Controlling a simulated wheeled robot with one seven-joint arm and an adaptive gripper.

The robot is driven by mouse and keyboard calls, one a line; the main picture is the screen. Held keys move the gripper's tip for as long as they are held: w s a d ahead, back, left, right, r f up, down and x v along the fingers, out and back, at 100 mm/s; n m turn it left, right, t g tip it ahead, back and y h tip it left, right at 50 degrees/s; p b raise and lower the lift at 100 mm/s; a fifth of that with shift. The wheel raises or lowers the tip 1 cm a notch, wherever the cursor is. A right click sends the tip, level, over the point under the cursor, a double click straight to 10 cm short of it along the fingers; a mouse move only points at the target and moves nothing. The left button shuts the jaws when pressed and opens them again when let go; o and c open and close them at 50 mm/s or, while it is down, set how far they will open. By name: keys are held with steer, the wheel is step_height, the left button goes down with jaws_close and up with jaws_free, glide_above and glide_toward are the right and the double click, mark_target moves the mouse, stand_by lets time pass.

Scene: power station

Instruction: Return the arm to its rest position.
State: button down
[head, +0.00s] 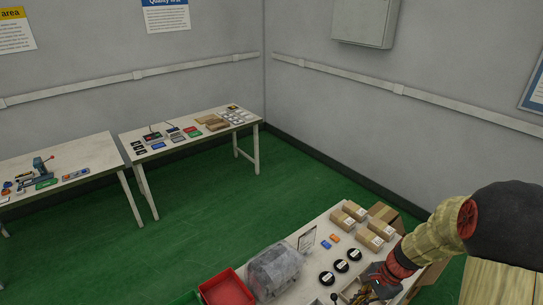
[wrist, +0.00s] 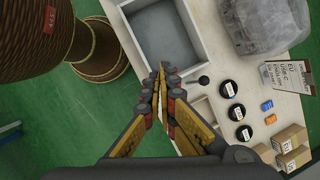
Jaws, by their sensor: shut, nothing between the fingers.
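My arm reaches in from the right of the head view, over the near table (head: 302,262), with its end low near the table's right side. My gripper (wrist: 164,72) shows clearly in the wrist view, with its yellow and dark fingers together and nothing between them. Its tips point at the near edge of a grey open tray (wrist: 196,48) on the white tabletop. In the head view my gripper (head: 376,284) is small and partly mixed with things behind it.
Black discs (wrist: 238,112), small blue and orange pieces, cardboard boxes (head: 369,239), a wrapped bundle (head: 275,268) and a red bin (head: 228,288) crowd the near table. A card stands upright (head: 307,239). Two more tables (head: 192,143) stand farther back. Green floor lies open between.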

steer(key=s+a+r+n+t+h+b, duration=0.2)
steer(key=s+a+r+n+b, duration=0.2)
steer(key=s+n+b, duration=0.3)
steer(key=s+a+r+n+t+h+b, duration=0.2)
steer(key=s+r+n+b, duration=0.3)
steer(key=b, duration=0.7)
steer(key=s+a+n+t, duration=0.1)
steer(key=s+n, duration=0.1)
steer(key=s, duration=0.2)
steer(key=shift+a+r+n+t, duration=0.3)
steer(key=shift+a+r+n, duration=0.05)
steer(key=shift+r+n, duration=0.05)
